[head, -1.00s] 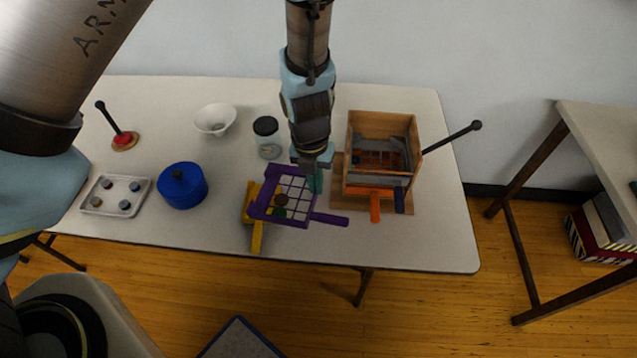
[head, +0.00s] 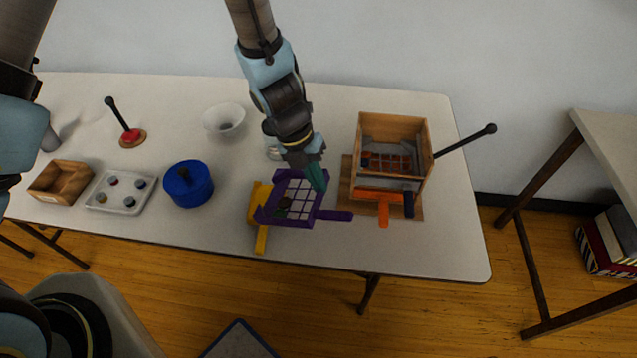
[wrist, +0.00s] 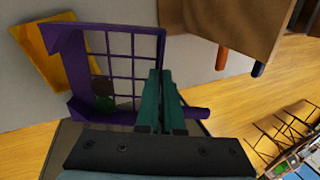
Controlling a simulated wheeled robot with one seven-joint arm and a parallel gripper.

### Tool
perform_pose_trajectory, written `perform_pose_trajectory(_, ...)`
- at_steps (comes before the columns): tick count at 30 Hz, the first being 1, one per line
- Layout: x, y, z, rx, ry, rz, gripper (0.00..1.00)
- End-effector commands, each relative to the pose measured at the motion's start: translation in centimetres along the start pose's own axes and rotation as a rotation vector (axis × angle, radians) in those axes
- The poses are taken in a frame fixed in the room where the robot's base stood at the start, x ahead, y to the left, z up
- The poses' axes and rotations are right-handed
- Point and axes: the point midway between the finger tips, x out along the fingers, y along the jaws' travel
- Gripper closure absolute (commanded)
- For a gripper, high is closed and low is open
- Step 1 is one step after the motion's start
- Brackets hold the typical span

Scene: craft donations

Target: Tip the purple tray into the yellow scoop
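The purple tray (head: 268,212), with a pale grid floor, is tilted with its lower-left end over the yellow scoop (head: 261,239). My gripper (head: 318,180) is at the tray's right wall. In the wrist view its teal fingers (wrist: 161,100) are close together at the wall of the tray (wrist: 68,60), and they appear shut on it. A dark green piece and a brown piece (wrist: 105,88) lie on the tray floor toward the scoop end. The tray hides much of the scoop (wrist: 40,52), so I cannot see what is inside it.
A wooden box (head: 428,150) with a black lever and orange and blue handles stands close on the right. A blue pot (head: 189,190), a white bowl (head: 224,118), a grey tray (head: 104,196) and a wooden box (head: 45,192) stand left. A jar is partly hidden behind my arm.

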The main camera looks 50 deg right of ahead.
Motion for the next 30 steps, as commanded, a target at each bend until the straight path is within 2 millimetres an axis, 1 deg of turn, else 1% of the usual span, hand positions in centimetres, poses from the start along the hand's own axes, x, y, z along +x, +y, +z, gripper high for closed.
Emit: perform_pose_trajectory(30, -0.2, 1.5, 0.0, -0.002, 0.0, -0.151, 1.0)
